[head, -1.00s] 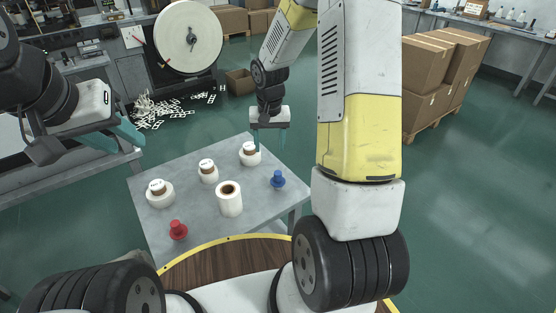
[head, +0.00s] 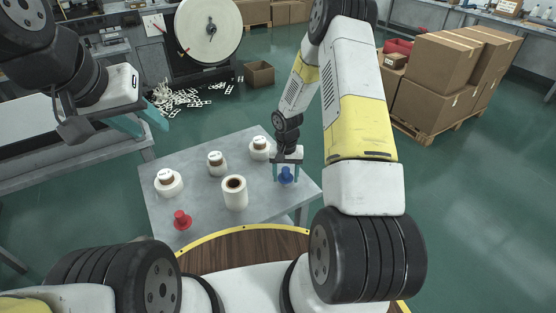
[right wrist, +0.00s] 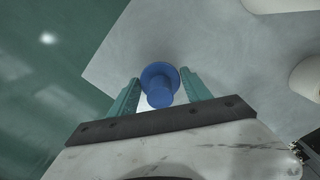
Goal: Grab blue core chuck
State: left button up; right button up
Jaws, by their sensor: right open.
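The blue core chuck (head: 286,175) stands on the grey table near its right edge. In the right wrist view the blue core chuck (right wrist: 159,84) shows its round flange and narrower knob, between and slightly beyond the fingertips. My right gripper (head: 286,172) is over it, with one teal finger on each side. In the right wrist view the right gripper (right wrist: 158,88) is open, and a gap shows beside the chuck. My left gripper (head: 150,122) is at the far left, away from the table, its teal fingers apart and empty.
A red core chuck (head: 182,219) stands at the table's front left. A white roll with a brown core (head: 235,193) stands mid-table, left of the blue chuck. Several smaller rolls, such as this one (head: 260,149), line the back and left. The grey table (head: 200,205) is otherwise clear.

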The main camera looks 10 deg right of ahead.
jog(key=shift+f, duration=0.2)
jog(key=c, duration=1.2)
